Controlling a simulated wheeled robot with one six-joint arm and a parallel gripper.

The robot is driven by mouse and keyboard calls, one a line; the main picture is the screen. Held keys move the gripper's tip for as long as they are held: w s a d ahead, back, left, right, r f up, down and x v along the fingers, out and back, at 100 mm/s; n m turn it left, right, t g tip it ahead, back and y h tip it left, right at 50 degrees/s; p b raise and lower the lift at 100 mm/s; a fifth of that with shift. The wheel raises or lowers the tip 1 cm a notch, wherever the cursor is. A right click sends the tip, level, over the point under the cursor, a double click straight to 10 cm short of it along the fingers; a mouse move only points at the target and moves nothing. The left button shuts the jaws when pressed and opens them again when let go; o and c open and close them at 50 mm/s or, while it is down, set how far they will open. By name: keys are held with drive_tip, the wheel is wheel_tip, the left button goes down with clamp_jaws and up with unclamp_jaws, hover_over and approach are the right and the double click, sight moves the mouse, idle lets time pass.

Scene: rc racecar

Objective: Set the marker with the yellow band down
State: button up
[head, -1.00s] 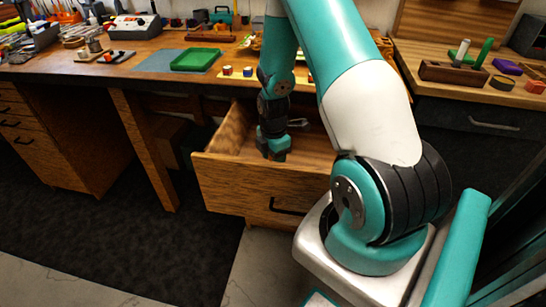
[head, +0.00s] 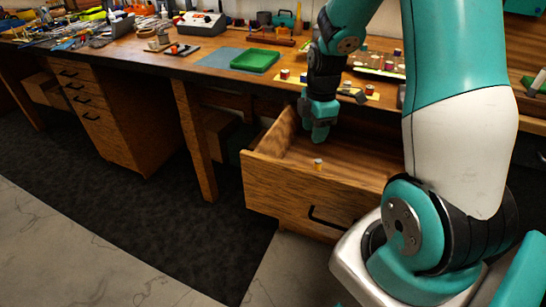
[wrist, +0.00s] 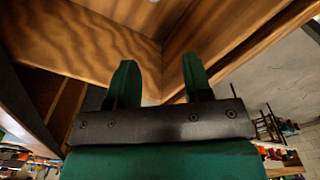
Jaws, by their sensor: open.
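A small marker with a yellow-orange band and a pale top (head: 318,165) stands in the open wooden drawer (head: 300,206), apparently upright, near its front left part. In the head view my gripper (head: 319,138) is above the drawer, pointing down, just above and apart from the marker. In the wrist view my gripper (wrist: 158,68) has its two green fingers spread with nothing between them. The wooden drawer walls (wrist: 110,48) show beyond the fingers. The marker cannot be made out in the wrist view.
The workbench above the drawer holds a green tray (head: 255,61), a grey toolbox (head: 202,25) and small coloured items on a yellow strip (head: 345,86). A wooden bench leg (head: 195,140) stands left of the drawer. The floor in front is clear.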

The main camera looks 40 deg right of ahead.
drive_tip(key=s+a+r+m+y, duration=0.1)
drive_tip(key=s+a+r+m, duration=0.1)
drive_tip(key=a+r, duration=0.5)
drive_tip(key=s+a+r+m+y, duration=0.1)
drive_tip(key=s+a+r+m, duration=0.15)
drive_tip(key=a, duration=0.85)
drive_tip(key=s+a+r+m+y, duration=0.1)
drive_tip(key=s+a+r, duration=0.4)
drive_tip(key=s+a, duration=0.5)
drive_tip(key=shift+s+a+r+m+y, duration=0.15)
drive_tip(key=shift+s+r+m+y, duration=0.2)
drive_tip(key=shift+s+m, duration=0.55)
